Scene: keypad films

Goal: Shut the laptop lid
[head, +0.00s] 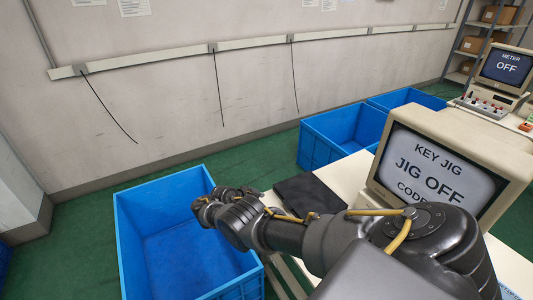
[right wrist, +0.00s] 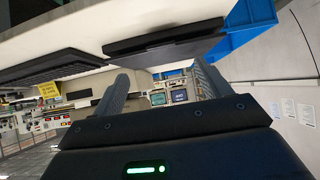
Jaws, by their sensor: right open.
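A dark flat slab, which looks like the laptop (head: 310,192), lies on the white table beyond my right forearm in the head view. My arm hides part of it, and no raised screen shows. In the right wrist view a thin dark slab (right wrist: 165,38), apparently the same laptop, lies at the table edge above the fingers; whether its lid is fully down I cannot tell. My right gripper (head: 203,206) is out past the table's left side, over the blue crate, apart from the laptop. Its two fingers (right wrist: 160,88) are spread with nothing between them. My left gripper is not in view.
A monitor (head: 437,165) reading "JIG OFF" stands on the table right of the laptop. A blue crate (head: 128,245) stands on the floor left of the table, with more blue crates (head: 325,140) behind. A dark keyboard-like thing (right wrist: 55,67) shows in the wrist view.

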